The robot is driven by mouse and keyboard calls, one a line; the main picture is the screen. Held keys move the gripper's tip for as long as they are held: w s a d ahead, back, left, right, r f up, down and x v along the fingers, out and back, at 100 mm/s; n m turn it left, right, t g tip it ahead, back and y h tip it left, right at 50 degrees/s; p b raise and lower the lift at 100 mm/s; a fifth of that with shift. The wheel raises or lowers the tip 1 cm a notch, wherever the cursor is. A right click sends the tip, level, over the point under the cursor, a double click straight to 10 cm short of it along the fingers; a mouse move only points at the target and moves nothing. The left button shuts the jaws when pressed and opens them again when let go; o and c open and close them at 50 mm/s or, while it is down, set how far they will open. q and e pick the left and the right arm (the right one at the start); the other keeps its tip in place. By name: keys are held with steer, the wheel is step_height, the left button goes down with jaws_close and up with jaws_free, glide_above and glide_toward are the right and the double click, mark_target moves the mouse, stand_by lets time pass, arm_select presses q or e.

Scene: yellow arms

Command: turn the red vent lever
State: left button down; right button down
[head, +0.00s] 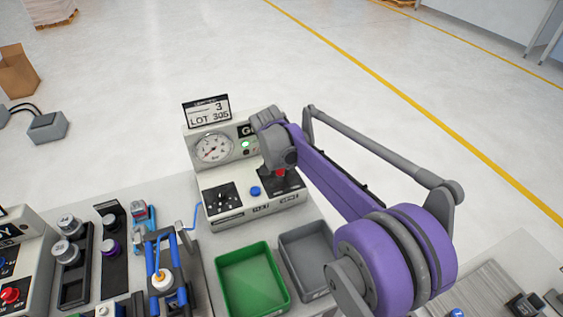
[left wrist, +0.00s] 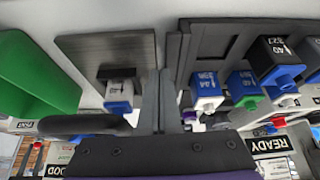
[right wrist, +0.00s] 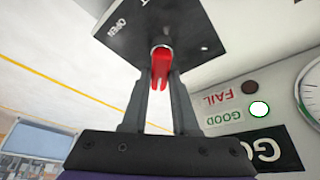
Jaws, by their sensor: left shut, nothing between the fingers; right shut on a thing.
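The red vent lever (right wrist: 160,62) sits on a black plate (right wrist: 175,22) lettered "OPEN" in the right wrist view. My right gripper (right wrist: 160,85) is shut on the lever, one finger on each side of it. In the head view a bit of the red lever (head: 281,172) shows below my right wrist, which hides most of the plate and the fingers.
The tester has a gauge (head: 213,149), a lit green GOOD lamp (right wrist: 259,109), a dark FAIL lamp (right wrist: 250,87) and a blue button (head: 255,191). A green tray (head: 251,248) and a grey tray (head: 308,235) stand in front of it.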

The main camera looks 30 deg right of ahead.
stand_by(0.4)
steer(key=c, duration=0.7)
jaws_free()
steer(key=shift+r, duration=0.15)
arm_select(q)
steer(key=shift+w+r, duration=0.1)
steer(key=shift+r, duration=0.2)
arm_select(e)
steer(key=v, duration=1)
steer(key=shift+s+a+r, duration=0.1)
steer(key=shift+a+r, duration=0.05)
steer(key=shift+r, duration=0.1)
steer(key=shift+f, duration=0.1)
